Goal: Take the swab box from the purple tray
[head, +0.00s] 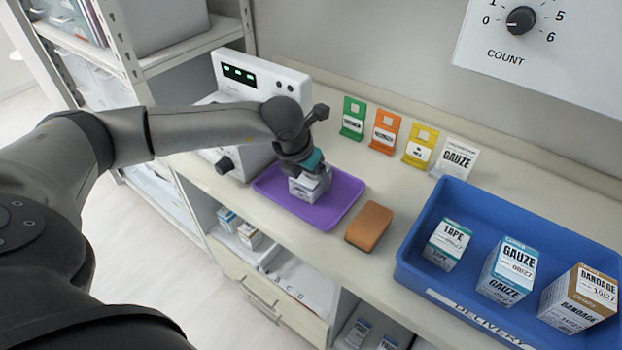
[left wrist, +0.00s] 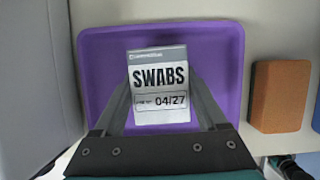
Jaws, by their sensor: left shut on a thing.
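The swab box (head: 304,188) is white with a grey top edge and black lettering. In the left wrist view the box (left wrist: 159,85) reads SWABS and 04/27. The purple tray (head: 341,203) lies on the counter, and it fills the middle of the left wrist view (left wrist: 222,48). My left gripper (head: 309,180) points down over the tray and is shut on the swab box, one finger on each side. I cannot tell whether the box touches the tray floor.
An orange-brown block (head: 369,226) lies right of the tray. A blue delivery bin (head: 441,196) holds tape, gauze and bandage boxes. A white device (head: 262,78) stands behind the tray on the left. Coloured cards (head: 386,132) stand along the back.

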